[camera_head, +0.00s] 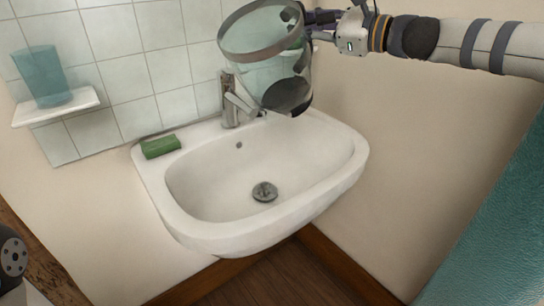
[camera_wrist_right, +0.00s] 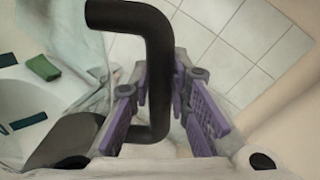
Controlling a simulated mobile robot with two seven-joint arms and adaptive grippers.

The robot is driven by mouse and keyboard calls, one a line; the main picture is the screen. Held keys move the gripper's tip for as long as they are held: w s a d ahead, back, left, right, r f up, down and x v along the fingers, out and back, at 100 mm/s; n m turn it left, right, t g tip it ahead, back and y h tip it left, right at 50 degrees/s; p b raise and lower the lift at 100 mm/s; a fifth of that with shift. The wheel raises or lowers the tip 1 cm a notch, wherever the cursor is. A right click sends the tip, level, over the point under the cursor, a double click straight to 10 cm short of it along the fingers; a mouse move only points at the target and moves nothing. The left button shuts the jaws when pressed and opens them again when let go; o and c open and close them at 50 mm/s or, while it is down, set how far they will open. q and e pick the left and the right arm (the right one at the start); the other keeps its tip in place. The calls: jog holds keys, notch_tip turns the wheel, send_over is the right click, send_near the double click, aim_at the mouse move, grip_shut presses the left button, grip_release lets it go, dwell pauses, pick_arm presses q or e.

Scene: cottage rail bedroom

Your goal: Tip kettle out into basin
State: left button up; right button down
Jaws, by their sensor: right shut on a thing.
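The kettle (camera_head: 262,62) is a clear glass vessel with a grey metal band and dark parts. It hangs tilted in the air over the back right of the white basin (camera_head: 180,222), in front of the tap. My right gripper (camera_head: 318,18) comes in from the right at the kettle's side. In the right wrist view its purple fingers (camera_wrist_right: 165,105) are shut on the kettle's black handle (camera_wrist_right: 155,50). The basin's bowl looks empty, with a metal drain at the bottom. I cannot make out any water in or leaving the kettle. My left gripper is out of view.
A chrome tap (camera_head: 230,108) stands at the basin's back, close to the kettle. A green soap bar (camera_head: 160,146) lies on the basin's left rim. A teal cup (camera_head: 45,78) stands on a small white shelf (camera_head: 58,108). Walls close in behind and right.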

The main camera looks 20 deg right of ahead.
jog(key=shift+w+d+f+m+b, duration=0.3)
jog(key=shift+w+d+f+m, duration=0.4)
jog(key=shift+d, duration=0.15)
dwell(1.7)
jog(key=shift+w+d+f+m+b, duration=0.35)
jog(key=shift+w+d+m, duration=0.25)
jog(key=shift+d+m, duration=0.3)
dwell(3.1)
